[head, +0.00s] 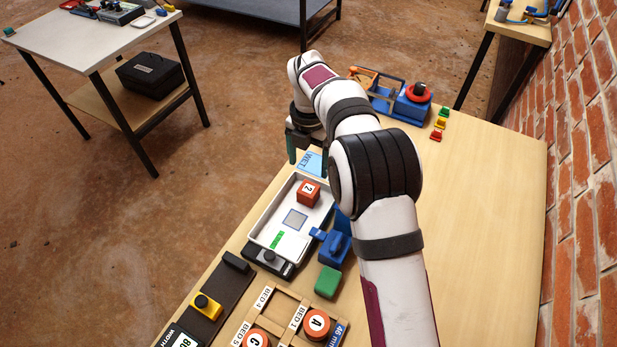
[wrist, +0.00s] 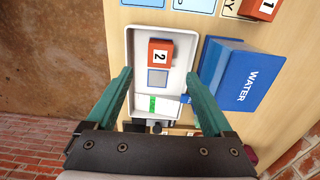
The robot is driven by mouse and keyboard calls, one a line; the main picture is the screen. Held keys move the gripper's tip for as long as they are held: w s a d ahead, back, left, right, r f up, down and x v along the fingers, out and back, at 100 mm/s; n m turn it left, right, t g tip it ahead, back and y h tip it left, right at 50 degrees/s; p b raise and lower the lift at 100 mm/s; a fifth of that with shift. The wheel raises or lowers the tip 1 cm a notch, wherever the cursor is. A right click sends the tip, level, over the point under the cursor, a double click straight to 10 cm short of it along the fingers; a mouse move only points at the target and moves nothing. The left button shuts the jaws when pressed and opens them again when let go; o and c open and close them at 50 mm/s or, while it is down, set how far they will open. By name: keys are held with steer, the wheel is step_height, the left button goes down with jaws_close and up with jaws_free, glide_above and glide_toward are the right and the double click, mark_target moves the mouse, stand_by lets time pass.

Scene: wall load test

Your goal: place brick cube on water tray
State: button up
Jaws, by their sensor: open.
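A red-orange brick cube marked 2 (head: 308,193) lies in the white tray (head: 262,220), near its far end. In the wrist view the cube (wrist: 159,53) sits beside a grey square in that tray (wrist: 141,35). A blue water tray labelled WATER (wrist: 236,74) stands just right of the white tray; in the head view my arm largely hides it. My gripper (head: 309,161) is open with teal fingers, beyond the far end of the white tray. In the wrist view my gripper (wrist: 159,74) spans the white tray, with nothing held between the fingers.
Another brick marked 1 (wrist: 261,8) sits near cards at the top right. A blue device (head: 334,247) and green block (head: 328,282) stand beside the white tray. A wooden rack (head: 285,318) holds round orange pieces. The table's right side is clear, towards the brick wall (head: 588,150).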

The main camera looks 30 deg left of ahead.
steer(key=s+d+r+m, duration=0.3)
steer(key=d+r+m, duration=0.1)
steer(key=d+m, duration=0.3)
steer(key=s+d+r+m+y, duration=0.1)
steer(key=s+d+r+m, duration=0.2)
steer(key=d+r+m, duration=0.35)
steer(key=s+d+r+m, duration=0.3)
steer(key=s+d+m, duration=0.1)
steer(key=d+m, duration=0.45)
steer(key=s+d+f+m, duration=0.2)
steer(key=s+d+m, duration=0.2)
steer(key=s+m, duration=0.4)
steer(key=s+d+f+m, duration=0.2)
steer(key=s+d+m, duration=0.2)
steer(key=s+m, duration=0.5)
steer(key=m, duration=0.2)
steer(key=shift+m+y, duration=0.3)
steer(key=shift+y, duration=0.1)
steer(key=shift+c, duration=0.3)
